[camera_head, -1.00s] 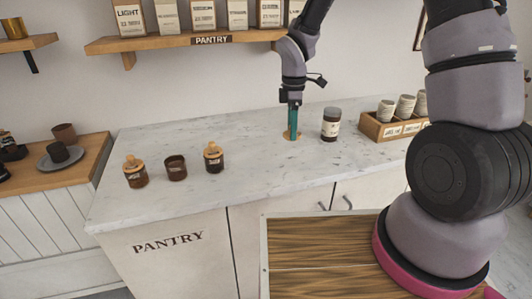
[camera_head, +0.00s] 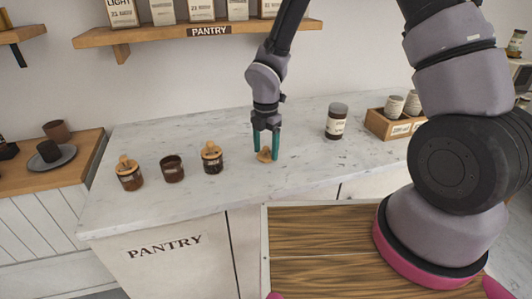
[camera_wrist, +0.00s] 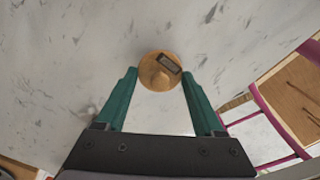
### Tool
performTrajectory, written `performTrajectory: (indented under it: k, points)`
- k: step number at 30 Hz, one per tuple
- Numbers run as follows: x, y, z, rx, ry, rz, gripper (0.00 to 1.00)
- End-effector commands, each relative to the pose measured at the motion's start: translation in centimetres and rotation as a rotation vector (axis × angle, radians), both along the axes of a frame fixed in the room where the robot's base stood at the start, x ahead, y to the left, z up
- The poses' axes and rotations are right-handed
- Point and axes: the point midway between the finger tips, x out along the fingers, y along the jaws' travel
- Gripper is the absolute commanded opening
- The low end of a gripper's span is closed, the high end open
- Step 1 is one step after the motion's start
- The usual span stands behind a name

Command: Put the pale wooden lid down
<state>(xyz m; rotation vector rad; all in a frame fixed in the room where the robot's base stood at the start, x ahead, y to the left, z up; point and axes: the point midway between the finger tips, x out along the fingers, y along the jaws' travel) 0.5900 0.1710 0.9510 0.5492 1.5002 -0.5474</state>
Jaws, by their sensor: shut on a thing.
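The pale wooden lid (camera_head: 264,156) is a small round disc with a knob, low over or on the marble counter (camera_head: 215,190). In the wrist view the lid (camera_wrist: 153,76) lies between my fingertips, with a dark label on it. My gripper (camera_head: 266,148) points down with its green fingers on either side of the lid, shut on it. The gripper also shows in the wrist view (camera_wrist: 160,80). I cannot tell whether the lid touches the counter.
Left of my gripper stand a lidded jar (camera_head: 212,157), an open dark jar (camera_head: 172,168) and another lidded jar (camera_head: 129,174). Counter around the lid is clear.

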Motion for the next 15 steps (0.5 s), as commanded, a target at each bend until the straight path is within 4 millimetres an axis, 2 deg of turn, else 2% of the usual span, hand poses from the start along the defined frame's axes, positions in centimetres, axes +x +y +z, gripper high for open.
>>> performTrajectory:
  k: [3, 13, 14, 15]
  points:
    - [-0.08, 0.0, -1.54, -0.002, 0.002, 0.001, 0.17]
    - [0.0, -0.04, -1.82, -0.001, 0.001, -0.001, 0.17]
    - [0.03, -0.03, -1.85, -0.001, -0.001, -0.001, 0.73]
    - [0.04, -0.03, -1.81, -0.001, -0.001, -0.001, 0.89]
